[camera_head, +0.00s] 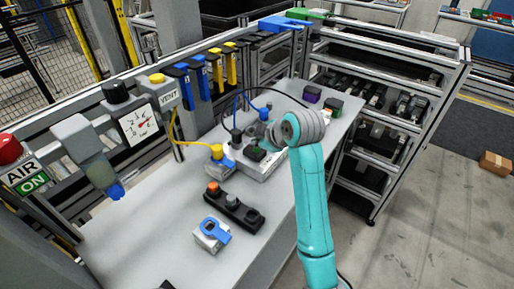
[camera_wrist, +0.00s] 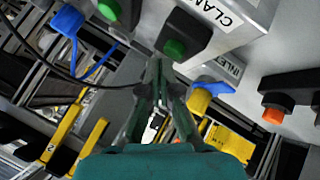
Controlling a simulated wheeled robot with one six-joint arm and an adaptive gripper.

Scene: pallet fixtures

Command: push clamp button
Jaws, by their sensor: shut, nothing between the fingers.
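The clamp fixture is a pale box (camera_head: 266,168) on the bench, and its "CLAM..." label (camera_wrist: 222,14) is cut off in the wrist view. A green button (camera_wrist: 174,48) sits in a black housing (camera_wrist: 188,30) on it. A second green round part (camera_wrist: 108,11) shows at the top left of that view. My gripper (camera_wrist: 158,66) is shut and empty. Its fingertips are just beside the green button in the picture; I cannot tell whether they touch it. In the head view my wrist partly covers the fixture, and the fingers are hard to make out.
A black button box (camera_head: 233,211) with an orange button (camera_wrist: 272,115) stands close by. A yellow fitting (camera_wrist: 200,100) is by the "INLET" label. A blue-and-white fixture (camera_head: 211,235) lies nearer. Hoses run around the clamp box. The bench's left front is clear.

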